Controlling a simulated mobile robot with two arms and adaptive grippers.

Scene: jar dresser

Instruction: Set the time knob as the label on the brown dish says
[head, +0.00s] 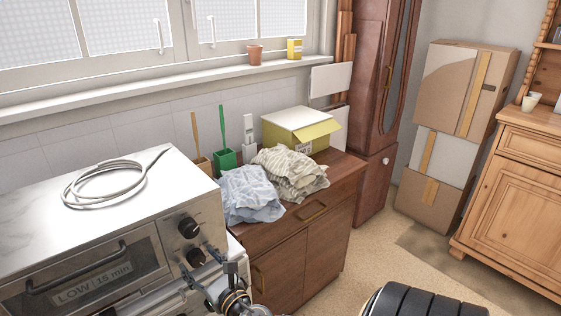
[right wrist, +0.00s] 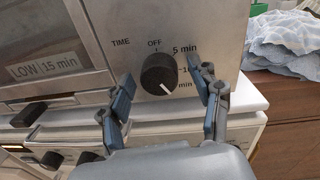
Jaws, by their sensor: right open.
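The time knob (right wrist: 158,74) is a round black dial on the steel oven front, marked TIME, with OFF above it and minute marks down its right side. Its white pointer line points to the lower right, towards the lowest mark, whose number is hidden by a finger. My right gripper (right wrist: 161,78) is open, with one finger on each side of the knob; contact is not clear. In the head view this knob (head: 196,257) is the lower of two. A label (head: 91,288) reading "LOW | 15 min" shows in the oven window; the dish itself is hard to make out. My left gripper is not in view.
The oven (head: 122,203) carries a coiled cable (head: 105,188) on top. A second black knob (head: 189,228) sits just above the time knob. Right of the oven, a brown dresser (head: 335,185) holds crumpled cloths (head: 250,195) and a yellow box (head: 300,130). Open floor lies beyond.

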